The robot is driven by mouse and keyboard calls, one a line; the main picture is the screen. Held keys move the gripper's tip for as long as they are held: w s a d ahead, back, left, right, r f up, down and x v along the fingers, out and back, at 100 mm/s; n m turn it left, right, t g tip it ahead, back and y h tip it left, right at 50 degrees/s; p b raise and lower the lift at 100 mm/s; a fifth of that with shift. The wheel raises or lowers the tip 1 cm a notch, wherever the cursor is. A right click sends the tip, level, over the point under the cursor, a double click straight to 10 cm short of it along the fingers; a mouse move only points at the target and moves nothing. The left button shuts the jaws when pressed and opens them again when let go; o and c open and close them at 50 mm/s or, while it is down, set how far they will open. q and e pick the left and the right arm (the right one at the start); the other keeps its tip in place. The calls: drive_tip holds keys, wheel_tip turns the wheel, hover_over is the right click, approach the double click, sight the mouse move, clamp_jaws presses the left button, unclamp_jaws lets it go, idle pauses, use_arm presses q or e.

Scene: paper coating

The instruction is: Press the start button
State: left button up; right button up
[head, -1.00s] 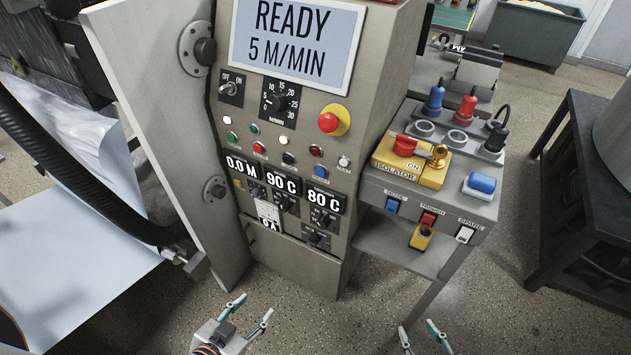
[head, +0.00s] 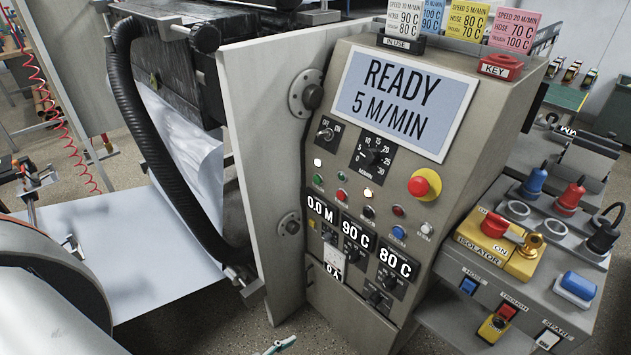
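The control cabinet (head: 415,262) stands in the middle of the head view, its display (head: 402,100) reading READY 5 M/MIN. Below the display is a row of small push buttons: a green button (head: 318,180) at the left, then a red button (head: 341,194), a black button (head: 368,211) and a blue button (head: 398,232). Their labels are too small to read, so I cannot confirm which is start. One teal fingertip of my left gripper (head: 281,345) shows at the bottom edge, well below the buttons and apart from the cabinet. My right gripper is out of view.
A red emergency stop (head: 424,184) on a yellow base sits right of the buttons. A side panel (head: 262,150) projects left of the cabinet, beside a black hose (head: 150,150). An isolator (head: 500,246) and plugs occupy the right bench. Floor shows below the cabinet.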

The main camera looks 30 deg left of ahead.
use_arm(q)
clamp_jaws()
idle(1.2)
